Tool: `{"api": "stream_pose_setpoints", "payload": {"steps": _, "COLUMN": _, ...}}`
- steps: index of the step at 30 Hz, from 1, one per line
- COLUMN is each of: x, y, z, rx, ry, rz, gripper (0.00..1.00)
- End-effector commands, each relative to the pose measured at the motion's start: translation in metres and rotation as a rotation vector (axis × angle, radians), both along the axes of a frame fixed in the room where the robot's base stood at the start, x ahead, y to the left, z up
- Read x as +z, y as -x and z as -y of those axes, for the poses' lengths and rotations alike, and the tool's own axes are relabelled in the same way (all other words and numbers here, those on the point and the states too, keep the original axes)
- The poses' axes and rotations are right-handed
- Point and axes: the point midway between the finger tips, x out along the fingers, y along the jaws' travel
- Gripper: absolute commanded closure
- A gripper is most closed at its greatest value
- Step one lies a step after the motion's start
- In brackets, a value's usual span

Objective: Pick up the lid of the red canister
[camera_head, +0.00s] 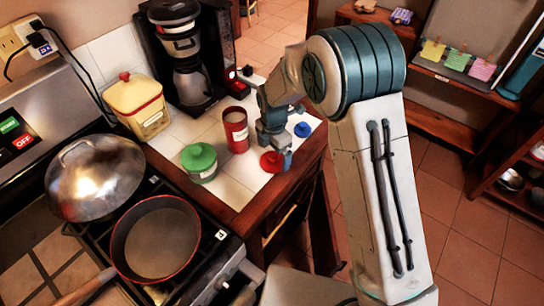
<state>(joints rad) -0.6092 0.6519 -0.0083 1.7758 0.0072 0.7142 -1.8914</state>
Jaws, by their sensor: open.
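The red canister (236,133) stands upright on the white tiled counter with its top open. A red lid (271,162) with a knob lies to its right, near the counter's front edge. My gripper (277,150) is open and points down right at the red lid. One finger shows at the lid's right side; the other is hard to make out. I cannot tell whether the fingers touch the lid.
A green canister (199,163) with its lid on stands to the left. A blue lid (302,130) lies close behind my gripper. A coffee maker (186,60) and a yellow canister (139,106) stand at the back.

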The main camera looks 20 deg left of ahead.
Motion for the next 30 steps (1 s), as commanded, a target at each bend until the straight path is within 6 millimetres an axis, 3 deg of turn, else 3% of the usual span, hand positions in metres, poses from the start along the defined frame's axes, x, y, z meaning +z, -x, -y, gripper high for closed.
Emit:
{"api": "stream_pose_setpoints", "payload": {"steps": 6, "x": -0.020, "y": 0.000, "z": 0.000, "rx": -0.001, "ry": 0.001, "rz": -0.001, "gripper": 0.01}}
{"api": "stream_pose_setpoints", "payload": {"steps": 14, "x": -0.022, "y": 0.000, "z": 0.000, "rx": -0.001, "ry": -0.001, "rz": 0.001, "gripper": 0.01}}
{"api": "stream_pose_setpoints", "payload": {"steps": 19, "x": -0.022, "y": 0.000, "z": 0.000, "rx": -0.001, "ry": -0.001, "rz": 0.001, "gripper": 0.48}}
{"api": "stream_pose_setpoints", "payload": {"steps": 30, "x": -0.020, "y": 0.000, "z": 0.000, "rx": -0.001, "ry": -0.001, "rz": 0.001, "gripper": 0.49}}
